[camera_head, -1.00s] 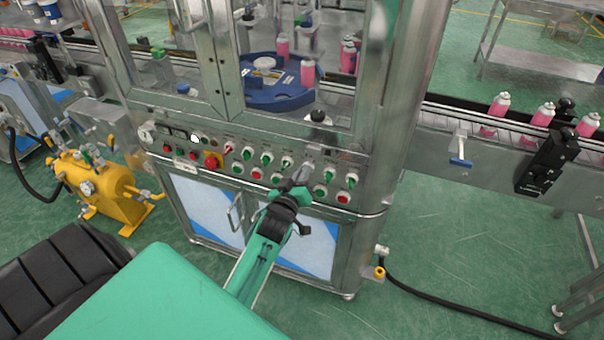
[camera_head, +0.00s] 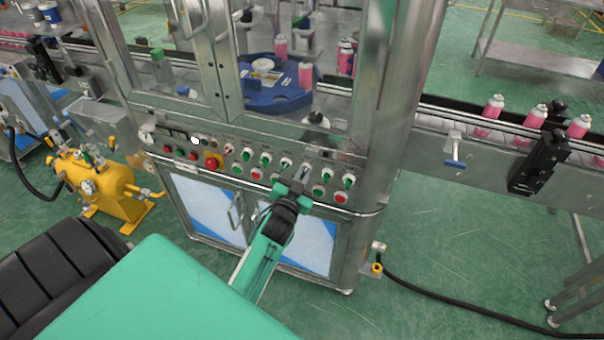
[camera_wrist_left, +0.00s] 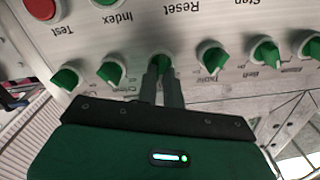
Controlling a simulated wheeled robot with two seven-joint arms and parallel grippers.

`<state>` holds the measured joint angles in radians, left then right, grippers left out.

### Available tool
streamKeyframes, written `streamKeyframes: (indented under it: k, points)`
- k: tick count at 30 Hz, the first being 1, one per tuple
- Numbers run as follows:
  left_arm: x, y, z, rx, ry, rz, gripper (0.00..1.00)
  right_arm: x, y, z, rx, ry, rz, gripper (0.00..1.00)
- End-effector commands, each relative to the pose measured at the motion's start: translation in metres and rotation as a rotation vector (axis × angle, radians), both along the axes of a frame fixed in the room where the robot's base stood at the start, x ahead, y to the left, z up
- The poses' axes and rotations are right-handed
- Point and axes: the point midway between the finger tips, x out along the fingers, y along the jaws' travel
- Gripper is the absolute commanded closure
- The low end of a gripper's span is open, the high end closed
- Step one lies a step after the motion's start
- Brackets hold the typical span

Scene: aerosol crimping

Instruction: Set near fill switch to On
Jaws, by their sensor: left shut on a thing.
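The control panel (camera_head: 228,165) on the front of the steel machine carries a row of green rotary switches above red and green buttons. My left gripper (camera_head: 302,176) is at the right part of this row. In the left wrist view its two fingers (camera_wrist_left: 161,82) are shut on a green switch (camera_wrist_left: 160,62), with the tips on either side of the knob. Other green switches sit to its left (camera_wrist_left: 110,72) and right (camera_wrist_left: 212,55). The label of the held switch is hidden by the fingers, and its exact setting is hard to tell. My right gripper is not in view.
A red mushroom button (camera_head: 213,162) stands out at the left of the panel. A conveyor with pink cans (camera_head: 493,106) runs to the right. A yellow tank (camera_head: 92,185) stands at the left.

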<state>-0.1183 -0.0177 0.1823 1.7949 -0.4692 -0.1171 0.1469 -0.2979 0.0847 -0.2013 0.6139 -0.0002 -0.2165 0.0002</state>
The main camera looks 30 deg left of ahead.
Motion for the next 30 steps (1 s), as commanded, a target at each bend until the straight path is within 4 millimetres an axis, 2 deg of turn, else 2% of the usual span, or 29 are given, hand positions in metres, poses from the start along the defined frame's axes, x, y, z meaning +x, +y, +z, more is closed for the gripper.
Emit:
streamKeyframes:
  k: [12,29,30]
  points:
    - [0.0001,-0.0019,-0.0014,0.184,0.046,-0.001,1.0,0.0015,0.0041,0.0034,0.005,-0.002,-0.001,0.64]
    - [0.0001,-0.0021,-0.0018,0.211,0.052,-0.001,1.0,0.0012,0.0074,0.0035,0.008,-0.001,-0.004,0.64]
    - [0.0001,-0.0021,-0.0018,0.211,0.052,-0.001,0.84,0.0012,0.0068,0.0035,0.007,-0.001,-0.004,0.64]
